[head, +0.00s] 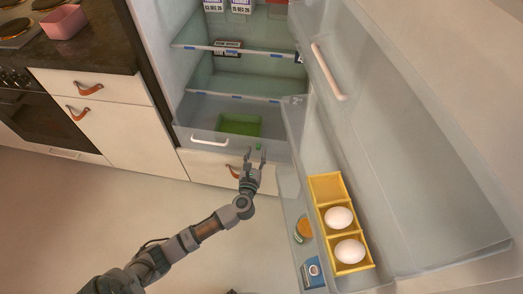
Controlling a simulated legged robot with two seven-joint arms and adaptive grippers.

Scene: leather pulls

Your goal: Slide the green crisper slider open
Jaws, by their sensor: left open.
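The green crisper slider (258,147) is a small green knob at the right end of the crisper drawer's front edge. The clear crisper drawer (190,118) sits low in the open fridge, with a white bar handle (210,141) on its front. My left gripper (256,156) is open, its fingertips pointing up at the drawer front. The slider shows between or just behind the fingertips; I cannot tell whether they touch it. My right gripper does not show.
A green tray (240,125) lies in the drawer. The open fridge door (420,150) fills the right side, with a yellow egg holder (326,187), two eggs, a jar (303,230) and a blue carton (312,272). White cabinets (118,125) with leather pulls stand left. Floor is clear at lower left.

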